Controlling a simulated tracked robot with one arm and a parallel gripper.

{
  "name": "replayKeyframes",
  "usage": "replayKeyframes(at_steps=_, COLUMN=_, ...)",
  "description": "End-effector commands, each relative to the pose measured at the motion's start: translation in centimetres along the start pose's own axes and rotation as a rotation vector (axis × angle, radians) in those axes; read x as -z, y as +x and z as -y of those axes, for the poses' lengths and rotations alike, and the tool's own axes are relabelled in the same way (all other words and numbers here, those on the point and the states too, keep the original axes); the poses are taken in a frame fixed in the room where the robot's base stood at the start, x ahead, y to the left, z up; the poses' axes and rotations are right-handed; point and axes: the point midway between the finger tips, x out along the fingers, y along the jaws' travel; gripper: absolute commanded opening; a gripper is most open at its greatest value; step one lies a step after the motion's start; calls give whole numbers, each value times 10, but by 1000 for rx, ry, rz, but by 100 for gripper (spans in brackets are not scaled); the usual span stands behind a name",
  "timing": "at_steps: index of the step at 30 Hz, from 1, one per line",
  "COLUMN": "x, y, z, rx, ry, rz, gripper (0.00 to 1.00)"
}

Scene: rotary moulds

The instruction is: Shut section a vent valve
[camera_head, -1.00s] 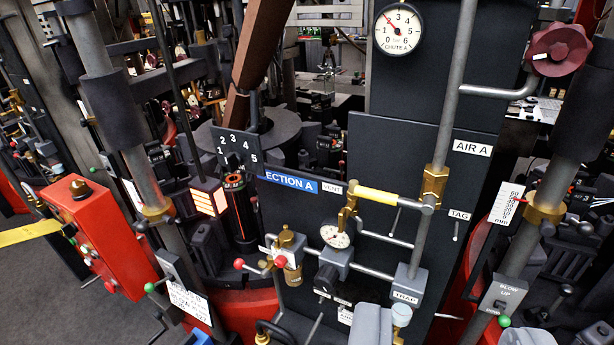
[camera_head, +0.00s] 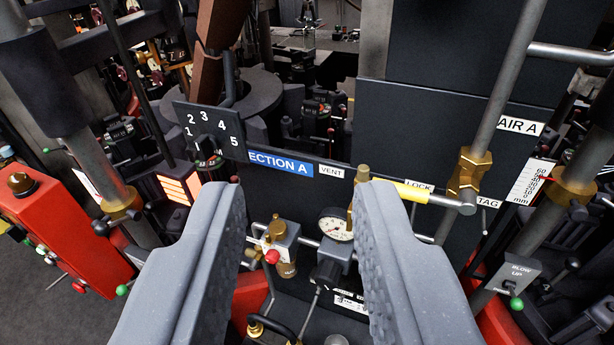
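A blue "SECTION A" label (camera_head: 280,164) is on the dark panel, with a small white "VENT" label (camera_head: 331,172) at its right end. Just below and right of "VENT" is a brass valve body (camera_head: 361,178), partly hidden behind my right finger. A yellow lever (camera_head: 412,192) runs sideways to the right from near that body, beside a "LOCK" label (camera_head: 419,186). Part of the lever is hidden by the finger. My gripper (camera_head: 300,196) is open and empty, its two grey fingers wide apart in front of the panel. I cannot tell if the right finger touches the valve.
Between the fingers are a pressure gauge (camera_head: 335,224), a brass fitting (camera_head: 278,233) and a red knob (camera_head: 272,257). A grey vertical pipe (camera_head: 508,85) with brass fittings stands at the right. A red box (camera_head: 52,225) and a numbered plate (camera_head: 210,131) are at the left.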

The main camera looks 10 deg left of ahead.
Motion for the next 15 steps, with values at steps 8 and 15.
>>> replayKeyframes(at_steps=8, x=-40, y=79, z=40, rx=59, ry=105, rz=-123, gripper=29)
replayKeyframes(at_steps=15, x=-104, y=115, z=34, rx=-93, ry=138, rz=-177, gripper=29)
